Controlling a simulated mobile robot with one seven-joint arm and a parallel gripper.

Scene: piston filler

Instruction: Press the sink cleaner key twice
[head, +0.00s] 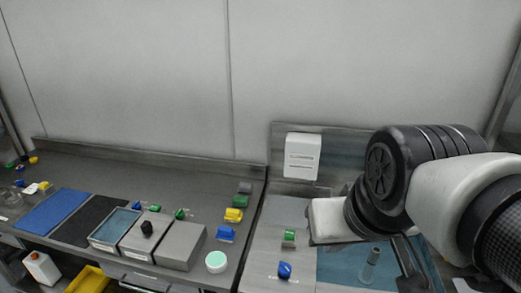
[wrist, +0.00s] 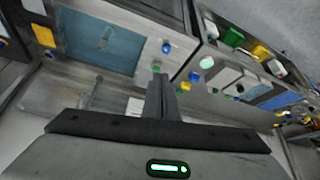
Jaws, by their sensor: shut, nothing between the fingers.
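A green block-like key (head: 289,237) and a blue key (head: 284,271) sit on the grey counter left of the sink basin (head: 338,268). Their labels are too small to read, so I cannot tell which is the sink cleaner key. In the head view my arm covers the sink's right side, and the fingertips are not clear.
A white box (head: 302,156) is on the splashback behind the sink. Left of it, yellow (head: 233,214), blue and green pieces stand on the counter beside a pale green round lid (head: 216,261). Grey boxes (head: 181,245) and a blue mat (head: 54,211) lie further left.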

